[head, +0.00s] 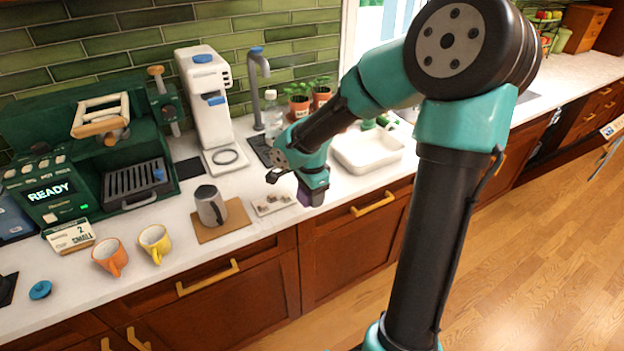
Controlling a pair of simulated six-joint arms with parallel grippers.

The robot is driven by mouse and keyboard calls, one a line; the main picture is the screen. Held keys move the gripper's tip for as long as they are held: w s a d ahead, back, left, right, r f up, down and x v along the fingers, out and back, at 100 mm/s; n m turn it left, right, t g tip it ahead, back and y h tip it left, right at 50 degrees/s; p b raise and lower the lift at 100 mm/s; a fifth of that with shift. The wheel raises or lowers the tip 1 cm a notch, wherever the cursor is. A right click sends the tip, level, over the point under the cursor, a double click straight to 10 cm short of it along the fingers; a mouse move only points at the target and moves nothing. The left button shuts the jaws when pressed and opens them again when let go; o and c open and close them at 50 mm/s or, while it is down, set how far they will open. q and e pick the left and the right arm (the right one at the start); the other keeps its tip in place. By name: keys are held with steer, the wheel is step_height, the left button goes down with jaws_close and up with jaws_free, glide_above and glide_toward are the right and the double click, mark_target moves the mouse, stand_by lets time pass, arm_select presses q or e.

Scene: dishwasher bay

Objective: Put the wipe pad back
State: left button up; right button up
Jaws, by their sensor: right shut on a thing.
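My right gripper (313,182) is at the front edge of the counter, pointing down. It is shut on a small dark purple block, which I take to be the wipe pad (309,198). The pad is mostly covered by the fingers. Just left of it, a small pale tray (273,204) with a few small brownish pieces lies on the counter. The pad looks to be above the tray's right end, but I cannot tell whether they touch. My left gripper is not in view.
A steel jug (210,206) stands on a brown mat (222,232) left of the tray. A white basin (368,150) is behind and right of the gripper. A yellow mug (155,242), an orange mug (110,256) and a green coffee machine (95,160) are farther left.

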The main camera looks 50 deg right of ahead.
steer(key=shift+s+d, duration=0.15)
steer(key=shift+s, duration=0.05)
stand_by(0.3)
steer(key=shift+d+f+n+h, duration=0.1)
steer(key=shift+f+n+h, duration=0.1)
steer(key=shift+n+h, duration=0.45)
steer(key=n+h, duration=0.1)
steer(key=n, duration=0.2)
steer(key=shift+f, duration=0.1)
steer(key=w+d, duration=0.3)
steer(key=w+d+f, duration=0.1)
steer(key=w+d, duration=0.2)
steer(key=d, duration=0.1)
steer(key=w+d, duration=0.4)
steer(key=shift+d+f, duration=0.2)
